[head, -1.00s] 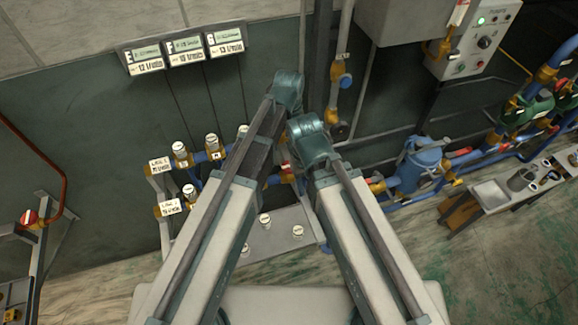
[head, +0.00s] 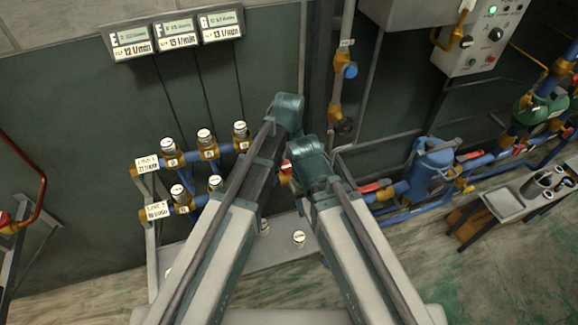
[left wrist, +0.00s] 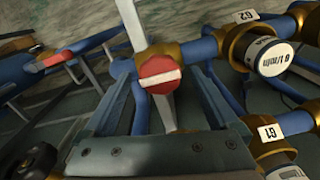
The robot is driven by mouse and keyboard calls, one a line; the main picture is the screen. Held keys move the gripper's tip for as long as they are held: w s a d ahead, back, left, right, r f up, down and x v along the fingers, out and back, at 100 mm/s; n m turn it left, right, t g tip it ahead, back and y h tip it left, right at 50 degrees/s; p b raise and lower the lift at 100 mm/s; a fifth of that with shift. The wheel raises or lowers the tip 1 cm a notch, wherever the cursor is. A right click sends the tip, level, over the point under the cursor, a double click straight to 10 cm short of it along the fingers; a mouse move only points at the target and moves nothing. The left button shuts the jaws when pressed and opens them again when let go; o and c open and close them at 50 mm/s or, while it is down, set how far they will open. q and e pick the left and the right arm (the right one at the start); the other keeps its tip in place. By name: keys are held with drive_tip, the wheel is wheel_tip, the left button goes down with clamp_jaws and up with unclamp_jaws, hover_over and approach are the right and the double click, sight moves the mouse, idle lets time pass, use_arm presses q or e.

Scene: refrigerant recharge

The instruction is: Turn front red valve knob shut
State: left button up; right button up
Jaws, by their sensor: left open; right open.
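The red valve knob (left wrist: 160,75) shows in the left wrist view as a round red disc with a white bar across it, the bar lying nearly level. It sits on a brass fitting on a blue pipe. My left gripper (left wrist: 160,98) is open, with one finger on each side of the knob in that view. I cannot tell whether the fingers touch it. In the head view a small red part (head: 286,166) shows between my two arms, mostly hidden. My arms hide the left gripper there. My right gripper does not show clearly.
Blue pipes with brass fittings and round meters (head: 208,152) stand left of my arms. A white-labelled meter (left wrist: 276,57) is close right of the fingers. A blue tank (head: 431,170) and a small bench (head: 500,205) stand at the right. Readout panels (head: 176,36) hang on the wall.

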use_arm(q)
drive_tip(key=c, duration=1.4)
drive_tip(key=shift+m, duration=0.3)
drive_tip(key=m, duration=0.3)
drive_tip(key=shift+m, duration=0.3)
drive_tip(key=m, duration=0.4)
drive_tip(key=shift+d+m, duration=0.1)
drive_tip(key=shift+m, duration=0.2)
drive_tip(key=m, duration=0.9)
drive_tip(key=shift+s, duration=0.1)
